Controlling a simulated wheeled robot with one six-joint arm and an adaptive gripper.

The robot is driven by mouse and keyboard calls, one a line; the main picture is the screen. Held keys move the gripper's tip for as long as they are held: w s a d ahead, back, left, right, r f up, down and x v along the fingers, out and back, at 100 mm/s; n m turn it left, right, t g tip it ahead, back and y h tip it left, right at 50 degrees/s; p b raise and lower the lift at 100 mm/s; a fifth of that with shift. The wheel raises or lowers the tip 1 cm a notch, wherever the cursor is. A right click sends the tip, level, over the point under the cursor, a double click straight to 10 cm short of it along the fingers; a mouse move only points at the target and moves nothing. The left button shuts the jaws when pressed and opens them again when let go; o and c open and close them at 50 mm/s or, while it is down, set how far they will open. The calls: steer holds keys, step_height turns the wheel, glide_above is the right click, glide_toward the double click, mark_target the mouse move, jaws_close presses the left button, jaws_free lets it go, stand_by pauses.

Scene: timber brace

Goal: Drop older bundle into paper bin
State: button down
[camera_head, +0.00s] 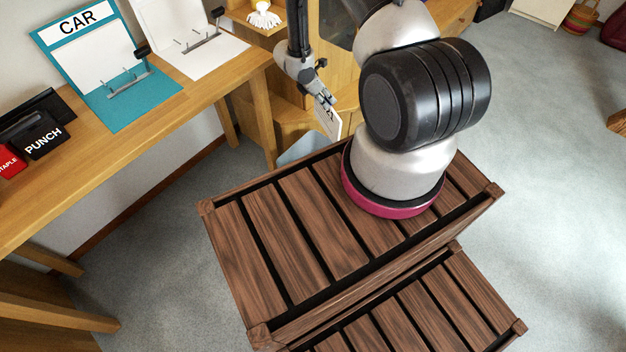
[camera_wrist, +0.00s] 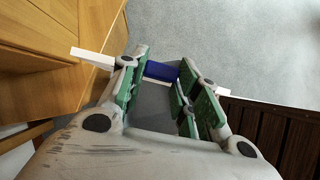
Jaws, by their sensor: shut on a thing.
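My gripper (camera_head: 326,102) is shut on a white paper bundle (camera_head: 331,124) with a dark mark on its face. In the wrist view the bundle shows edge-on, with a white end (camera_wrist: 92,58) left of the fingers and a blue part (camera_wrist: 161,71) between them. The bundle hangs above and a little right of a pale blue-grey bin (camera_head: 300,149), which I take for the paper bin. The bin is partly hidden by my slatted base. A darker grey area between the fingers in the wrist view may be the bin; I cannot tell for sure.
A wooden desk (camera_head: 170,112) at the left holds a teal CAR binder (camera_head: 130,100), an open white binder (camera_head: 205,55), a black punch (camera_head: 42,136) and a red stapler box (camera_head: 10,162). A wooden cabinet (camera_head: 345,75) stands behind the bin.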

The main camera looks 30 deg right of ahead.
steer(key=s+a+f+n+t, duration=0.1)
steer(key=s+a+f, duration=0.1)
steer(key=f, duration=0.4)
steer(key=s+a+f+n+t, duration=0.1)
steer(key=s+a+f+n, duration=0.1)
steer(key=f, duration=0.5)
steer(key=shift+s+a, duration=0.75)
steer(key=shift+a, duration=0.05)
steer(key=c, duration=1)
jaws_free()
steer(key=shift+o, duration=0.2)
steer(key=v, duration=1.2)
